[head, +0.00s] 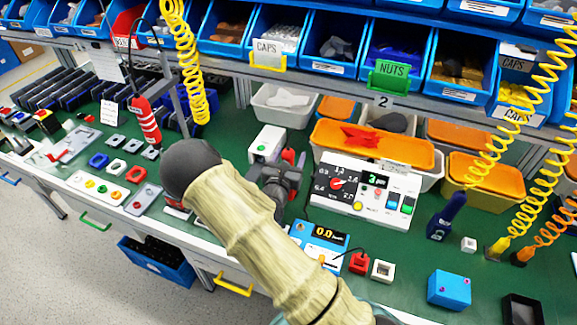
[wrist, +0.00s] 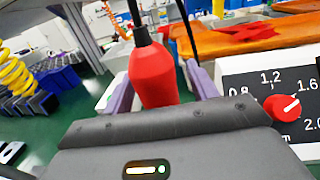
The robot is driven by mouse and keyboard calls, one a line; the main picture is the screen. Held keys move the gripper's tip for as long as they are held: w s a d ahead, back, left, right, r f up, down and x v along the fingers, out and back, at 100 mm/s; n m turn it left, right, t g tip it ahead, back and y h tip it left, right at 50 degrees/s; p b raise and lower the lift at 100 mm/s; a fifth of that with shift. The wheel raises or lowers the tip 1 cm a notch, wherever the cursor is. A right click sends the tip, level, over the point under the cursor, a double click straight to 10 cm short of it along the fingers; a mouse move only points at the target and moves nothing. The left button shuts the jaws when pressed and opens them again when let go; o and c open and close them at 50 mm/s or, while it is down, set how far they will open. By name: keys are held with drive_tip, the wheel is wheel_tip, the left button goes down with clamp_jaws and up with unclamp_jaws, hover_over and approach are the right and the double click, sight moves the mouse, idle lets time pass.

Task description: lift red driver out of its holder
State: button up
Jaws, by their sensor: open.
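The red driver (wrist: 155,75), with a black cap and a dark cord at its top, stands upright in the middle of the wrist view. A small part of it (head: 289,155) shows in the head view behind my gripper. My gripper (head: 283,172) is open. In the wrist view its purple fingers (wrist: 160,92) lie on either side of the red handle, with no clear contact visible. The driver's lower end and its holder are hidden by the gripper body in the wrist view. A white unit (head: 267,143) stands just left of the driver in the head view.
The dial panel (head: 362,190) is close on the right. An orange-lidded bin (head: 372,147) is behind it. Another red tool (head: 146,121) hangs on a cord at left. Yellow coiled cords (head: 187,65) hang from above. The shelf of blue bins overhangs the bench.

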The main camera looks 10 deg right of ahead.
idle(0.4)
clamp_jaws()
drive_tip(key=shift+r, duration=0.15)
wheel_tip(320, 180, up, 10)
idle(0.6)
idle(0.4)
drive_tip(key=c, duration=1)
unclamp_jaws()
clamp_jaws()
